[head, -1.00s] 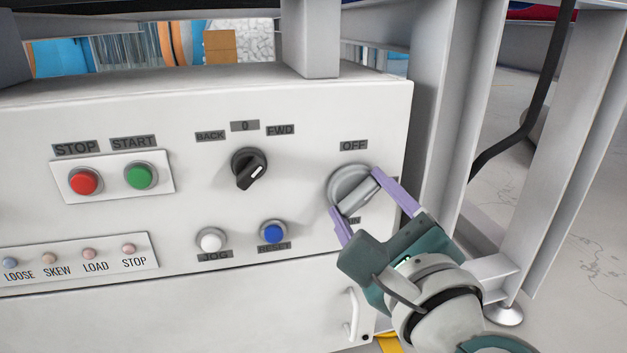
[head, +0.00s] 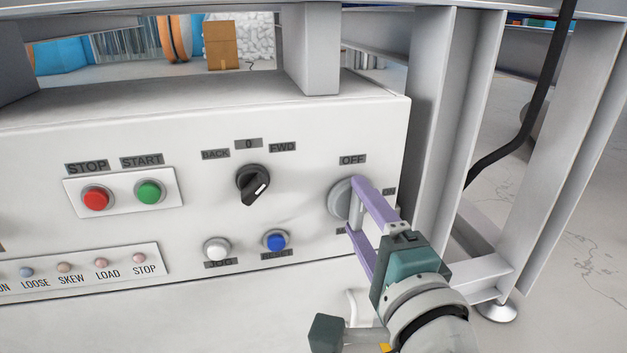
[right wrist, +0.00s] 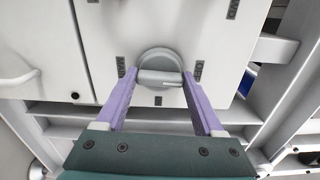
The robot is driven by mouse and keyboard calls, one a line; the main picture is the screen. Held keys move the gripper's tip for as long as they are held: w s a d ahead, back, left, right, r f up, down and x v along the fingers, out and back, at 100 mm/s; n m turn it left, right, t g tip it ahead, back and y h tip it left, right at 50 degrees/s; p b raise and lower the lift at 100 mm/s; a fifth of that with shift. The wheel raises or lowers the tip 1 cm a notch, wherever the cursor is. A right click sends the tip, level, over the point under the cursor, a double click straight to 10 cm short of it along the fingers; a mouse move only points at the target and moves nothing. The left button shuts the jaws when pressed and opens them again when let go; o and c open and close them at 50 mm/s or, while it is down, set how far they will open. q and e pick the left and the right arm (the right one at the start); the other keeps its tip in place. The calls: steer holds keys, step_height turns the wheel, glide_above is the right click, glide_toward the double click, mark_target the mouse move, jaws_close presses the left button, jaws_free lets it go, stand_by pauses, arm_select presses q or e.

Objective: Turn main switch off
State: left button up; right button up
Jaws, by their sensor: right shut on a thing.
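The main switch (head: 341,197) is a round grey rotary knob with a raised bar handle at the right end of the white control panel. An OFF label (head: 352,160) sits above it, and other labels are partly hidden around it. My right gripper (head: 355,207) has its purple fingers closed on the handle, one finger above and one below. The handle looks near upright in the head view, though the fingers hide part of it. In the right wrist view the switch (right wrist: 160,60) sits between the fingertips, with the bar spanning them. My left gripper is out of view.
The panel also carries a black selector knob (head: 253,184), red stop (head: 96,199) and green start (head: 149,192) buttons, and white (head: 216,249) and blue (head: 275,241) buttons. Grey steel posts (head: 465,120) and a black cable (head: 530,110) stand right of the panel.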

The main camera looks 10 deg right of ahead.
steer(key=shift+n, duration=0.3)
stand_by(0.4)
steer(key=o, duration=1.4)
steer(key=shift+s+p, duration=0.25)
steer(key=shift+p, duration=0.05)
steer(key=s+p, duration=0.1)
steer(key=s, duration=0.3)
steer(key=s+p, duration=0.2)
steer(key=s, duration=0.3)
steer(key=shift+s+d, duration=0.2)
steer(key=shift+s, duration=0.05)
steer(key=shift+p, duration=0.3)
